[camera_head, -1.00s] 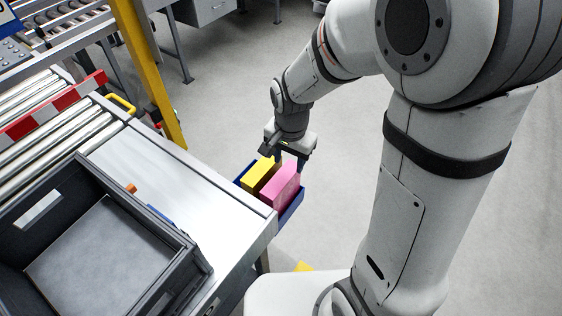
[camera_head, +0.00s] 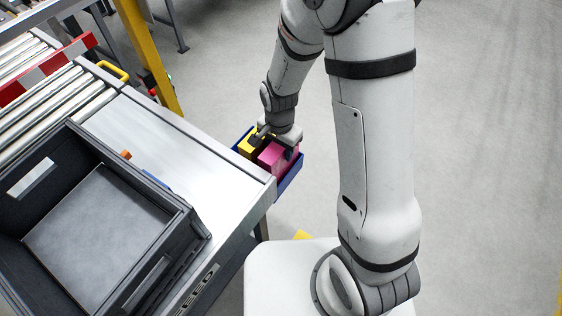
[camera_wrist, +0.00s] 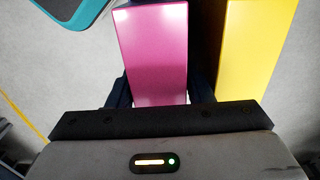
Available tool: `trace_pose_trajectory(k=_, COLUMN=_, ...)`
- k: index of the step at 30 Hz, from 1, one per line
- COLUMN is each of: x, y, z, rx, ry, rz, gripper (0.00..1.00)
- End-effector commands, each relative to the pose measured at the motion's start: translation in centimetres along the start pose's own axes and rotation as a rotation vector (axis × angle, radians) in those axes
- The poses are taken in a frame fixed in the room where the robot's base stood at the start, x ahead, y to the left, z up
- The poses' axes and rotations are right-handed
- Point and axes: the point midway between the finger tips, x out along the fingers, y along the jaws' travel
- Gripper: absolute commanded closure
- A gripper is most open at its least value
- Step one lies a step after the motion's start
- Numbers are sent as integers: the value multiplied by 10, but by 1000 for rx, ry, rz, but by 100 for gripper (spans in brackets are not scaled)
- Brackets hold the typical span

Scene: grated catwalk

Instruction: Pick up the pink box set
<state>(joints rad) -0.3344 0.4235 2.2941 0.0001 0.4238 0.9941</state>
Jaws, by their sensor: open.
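The pink box (camera_head: 275,157) stands in a blue bin (camera_head: 291,177) beside a yellow box (camera_head: 250,147). In the wrist view the pink box (camera_wrist: 155,50) fills the middle, and the yellow box (camera_wrist: 250,50) is to its right with a dark gap between. My gripper (camera_head: 279,143) is over the bin, low at the boxes. In the wrist view its open fingers (camera_wrist: 160,95) show at either side of the pink box's near end. Contact with the box cannot be told. The gripper body hides the box's near part.
A grey metal table (camera_head: 190,152) lies left of the bin, with a large dark grey crate (camera_head: 150,290) on it. A roller conveyor (camera_head: 75,125) and a yellow post (camera_head: 146,60) stand behind. The floor right of my arm is clear.

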Motion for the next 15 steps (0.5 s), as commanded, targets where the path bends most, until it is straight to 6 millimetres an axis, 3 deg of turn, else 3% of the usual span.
trace_pose_trajectory(k=4, x=0, y=0, z=0, rx=0, ry=0, rz=0, gripper=54)
trace_pose_trajectory(k=15, x=0, y=0, z=0, rx=1, ry=0, rz=0, gripper=84)
